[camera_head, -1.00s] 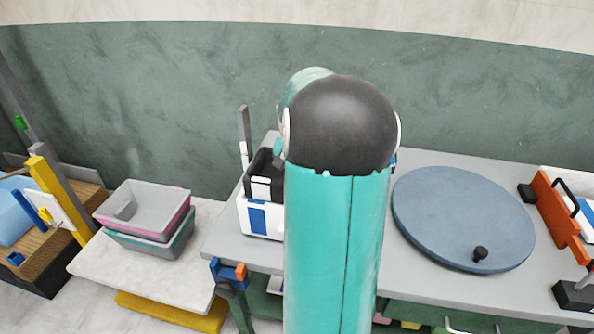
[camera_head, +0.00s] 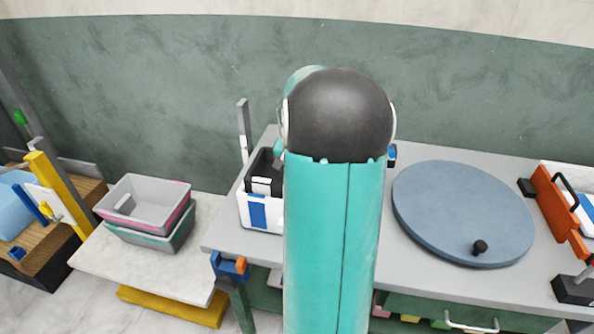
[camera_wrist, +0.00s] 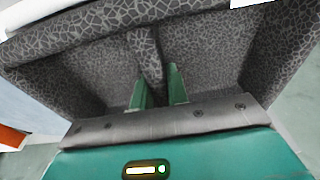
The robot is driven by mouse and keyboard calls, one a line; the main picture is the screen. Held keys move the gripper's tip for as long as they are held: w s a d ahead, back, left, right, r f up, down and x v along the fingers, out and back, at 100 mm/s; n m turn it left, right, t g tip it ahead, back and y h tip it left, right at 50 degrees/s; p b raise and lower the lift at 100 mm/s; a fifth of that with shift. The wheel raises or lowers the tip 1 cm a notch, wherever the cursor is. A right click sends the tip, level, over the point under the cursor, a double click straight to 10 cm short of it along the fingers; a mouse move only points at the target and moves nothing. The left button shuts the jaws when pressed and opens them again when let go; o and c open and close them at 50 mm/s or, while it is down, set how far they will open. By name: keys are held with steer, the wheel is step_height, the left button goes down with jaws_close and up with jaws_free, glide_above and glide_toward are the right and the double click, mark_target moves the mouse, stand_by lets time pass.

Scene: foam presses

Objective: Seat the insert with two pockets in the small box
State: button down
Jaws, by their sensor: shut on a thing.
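The insert (camera_wrist: 200,50) is dark grey foam with a cracked pattern, and it fills most of the wrist view. Its two pockets lie left and right of a thin divider (camera_wrist: 146,55). My gripper (camera_wrist: 158,86) has its two green fingers on either side of this divider, shut on it. In the head view my own teal arm hides the gripper. A white box (camera_head: 243,212) with a blue label stands at the left of the grey table, with a dark piece (camera_head: 262,165) at its top, partly behind my arm. I cannot tell how deep the insert sits.
A round blue-grey disc (camera_head: 460,212) with a black knob lies on the table (camera_head: 415,282) to the right. An orange clamp-like part (camera_head: 558,210) is beyond it. Grey stacked bins (camera_head: 145,205) stand on a pale lower stand at left. An upright grey post (camera_head: 244,125) rises behind the box.

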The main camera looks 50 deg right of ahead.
steer(key=shift+f, duration=4.75)
steer(key=c, duration=1.3)
jaws_free()
steer(key=shift+r, duration=0.1)
steer(key=r, duration=0.4)
steer(key=a+r, duration=0.1)
steer(key=r, duration=0.4)
steer(key=a+r, duration=0.1)
steer(key=r, duration=0.3)
steer(key=shift+s+r, duration=0.3)
steer(key=shift+s, duration=0.1)
